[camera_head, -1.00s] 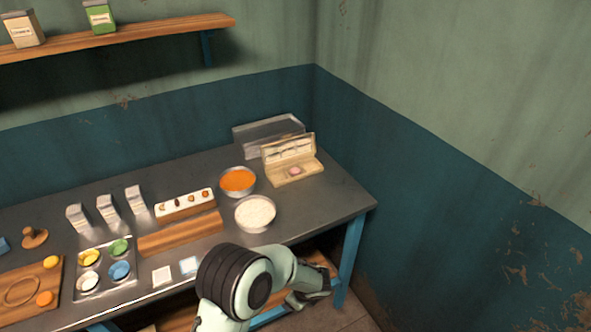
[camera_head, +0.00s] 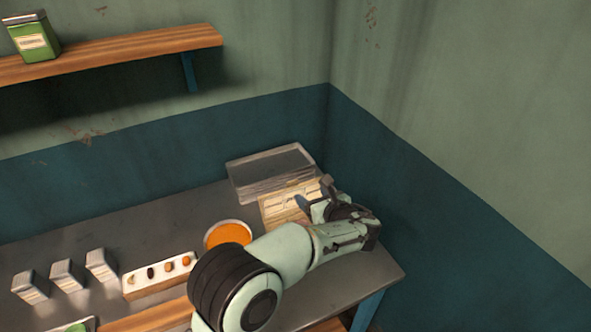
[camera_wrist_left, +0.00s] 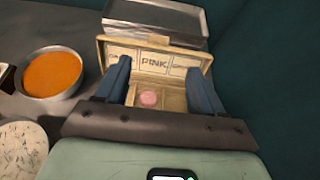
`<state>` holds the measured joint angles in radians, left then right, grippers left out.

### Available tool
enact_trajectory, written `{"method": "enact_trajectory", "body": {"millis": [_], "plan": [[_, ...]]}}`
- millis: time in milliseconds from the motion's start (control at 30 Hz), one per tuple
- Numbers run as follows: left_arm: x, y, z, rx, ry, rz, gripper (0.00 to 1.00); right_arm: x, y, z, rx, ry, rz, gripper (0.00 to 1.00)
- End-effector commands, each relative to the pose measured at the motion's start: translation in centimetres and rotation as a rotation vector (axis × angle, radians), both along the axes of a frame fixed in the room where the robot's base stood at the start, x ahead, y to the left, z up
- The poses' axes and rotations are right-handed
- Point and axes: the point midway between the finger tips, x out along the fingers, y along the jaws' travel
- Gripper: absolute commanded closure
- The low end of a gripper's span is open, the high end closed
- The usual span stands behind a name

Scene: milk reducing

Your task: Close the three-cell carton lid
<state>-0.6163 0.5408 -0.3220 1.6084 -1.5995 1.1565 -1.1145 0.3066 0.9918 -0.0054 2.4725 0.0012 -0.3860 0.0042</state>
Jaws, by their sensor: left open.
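The three-cell carton (camera_wrist_left: 172,102) is beige, and its lid (camera_wrist_left: 155,59) stands open at the back with "PINK" on the middle label. A round pink piece (camera_wrist_left: 148,98) sits in the carton's middle cell. In the head view the lid (camera_head: 283,202) shows partly, and my arm hides most of the tray. My left gripper (camera_head: 313,193) is open over the carton. In the left wrist view its two blue fingers (camera_wrist_left: 159,67) stand apart on either side of the carton, in front of the lid. I cannot tell whether they touch it. My right gripper is not in view.
A clear or metal box (camera_head: 270,170) stands right behind the carton. A bowl of orange contents (camera_head: 228,234) is to its left, and a speckled pale bowl (camera_wrist_left: 22,146) is nearer. A white block with several small pieces (camera_head: 160,276) lies further left. The wall corner is close behind.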

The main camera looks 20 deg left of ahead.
Motion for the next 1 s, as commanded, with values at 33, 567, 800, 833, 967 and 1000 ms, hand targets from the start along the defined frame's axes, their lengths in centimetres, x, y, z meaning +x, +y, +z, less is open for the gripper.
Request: {"method": "enact_trajectory", "body": {"millis": [33, 567, 800, 833, 967, 1000], "plan": [[0.0, 0.0, -0.1, -0.001, 0.0, -0.001, 0.32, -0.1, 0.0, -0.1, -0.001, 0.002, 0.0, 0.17], [5.3, 6.2, -3.3, 0.0, 0.0, 0.003, 0.32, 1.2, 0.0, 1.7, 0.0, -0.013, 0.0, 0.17], [7.4, 8.7, -4.7, -0.001, 0.0, 0.001, 0.32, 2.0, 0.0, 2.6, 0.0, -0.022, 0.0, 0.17], [7.6, 8.8, -4.8, -0.001, 0.0, 0.0, 0.32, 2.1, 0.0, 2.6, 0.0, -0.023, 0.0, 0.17], [7.9, 9.3, -5.1, -0.001, 0.0, 0.0, 0.32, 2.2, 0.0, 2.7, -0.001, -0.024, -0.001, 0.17], [8.0, 9.4, -5.2, -0.002, 0.0, -0.001, 0.32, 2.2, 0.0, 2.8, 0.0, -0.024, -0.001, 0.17]]}}
